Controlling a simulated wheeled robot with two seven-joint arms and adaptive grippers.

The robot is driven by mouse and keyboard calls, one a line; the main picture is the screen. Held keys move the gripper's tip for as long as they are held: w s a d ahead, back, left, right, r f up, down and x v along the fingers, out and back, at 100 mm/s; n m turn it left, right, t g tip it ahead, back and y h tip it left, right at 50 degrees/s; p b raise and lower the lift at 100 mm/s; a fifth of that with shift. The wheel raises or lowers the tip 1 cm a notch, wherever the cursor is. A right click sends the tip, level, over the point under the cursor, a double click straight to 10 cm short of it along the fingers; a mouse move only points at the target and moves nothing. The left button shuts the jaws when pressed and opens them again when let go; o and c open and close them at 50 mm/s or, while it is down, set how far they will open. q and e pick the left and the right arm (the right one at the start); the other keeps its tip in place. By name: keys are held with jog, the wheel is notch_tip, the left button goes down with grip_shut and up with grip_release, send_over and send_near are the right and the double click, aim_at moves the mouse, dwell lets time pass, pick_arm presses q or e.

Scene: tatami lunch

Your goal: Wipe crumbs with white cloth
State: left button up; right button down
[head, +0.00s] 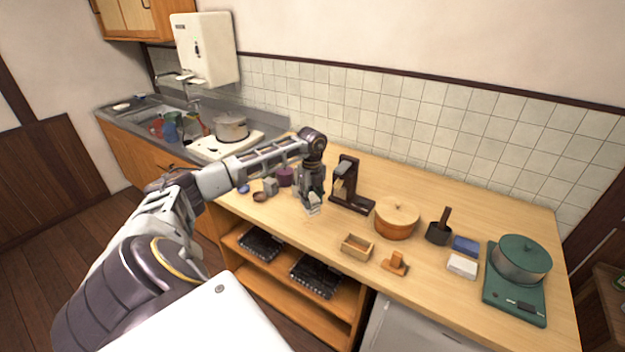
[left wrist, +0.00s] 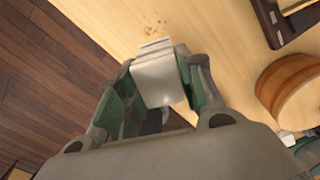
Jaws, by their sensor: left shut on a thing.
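My left gripper (head: 313,203) reaches down over the wooden counter (head: 290,222), near its front edge. It is shut on a folded white cloth (left wrist: 158,78), which sits between the green-padded fingers in the left wrist view (left wrist: 156,88). The cloth (head: 314,210) shows only as a small pale patch in the head view. A few brown crumbs (left wrist: 155,24) lie on the counter just beyond the cloth in the left wrist view. I cannot make out the crumbs in the head view. Whether the cloth touches the counter is unclear. My right gripper is not in view.
A dark brown stand (head: 349,188) is close right of the gripper. A lidded wooden tub (head: 397,219), small wooden box (head: 357,247), white block (head: 462,266) and green pot (head: 521,258) lie farther right. A purple pot (head: 285,177) and small bowls are left.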

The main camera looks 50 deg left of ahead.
pick_arm(q)
jog(key=shift+w+d+m, duration=0.2)
jog(key=shift+d+m, duration=0.05)
jog(key=shift+m, duration=0.05)
jog(key=shift+w+a+f+m, duration=0.1)
jog(key=shift+w+m, duration=0.3)
jog(key=shift+m, duration=0.7)
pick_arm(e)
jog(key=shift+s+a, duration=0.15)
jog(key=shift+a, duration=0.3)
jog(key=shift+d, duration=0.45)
